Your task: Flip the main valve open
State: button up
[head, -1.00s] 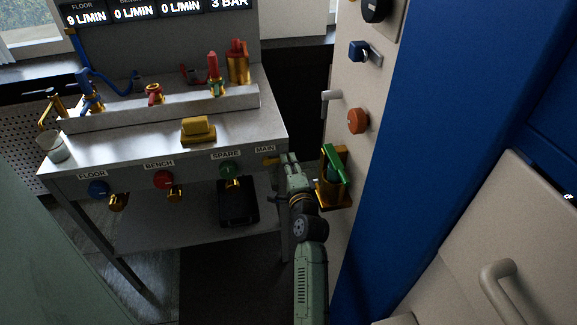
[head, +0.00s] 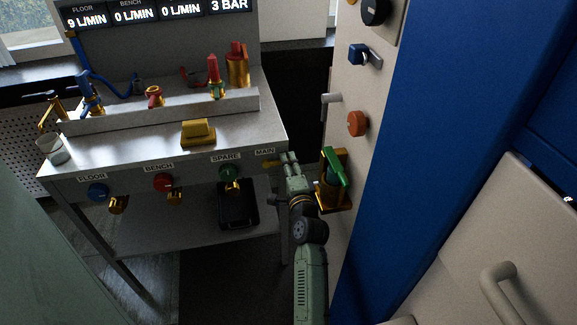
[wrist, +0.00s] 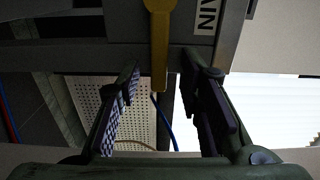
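The main valve's yellow lever (head: 267,164) shows at the right end of the bench front, by the MAIN label (head: 264,151). In the wrist view the lever (wrist: 159,45) comes down from the top and its free end lies between my fingers. My gripper (head: 289,157) is at the bench's right front corner, beside the lever. In the wrist view my gripper (wrist: 160,75) is open, with a gap on each side of the lever. The fingers do not appear to touch it. The valve body is hidden in the head view.
A green-handled brass fitting (head: 335,167) sticks out of the wall panel close to the right of my wrist. Blue (head: 97,190), red (head: 163,182) and green (head: 229,172) knobs line the bench front. A blue column (head: 440,130) stands at the right.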

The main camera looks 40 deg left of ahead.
jog(key=v, duration=1.2)
dwell(0.4)
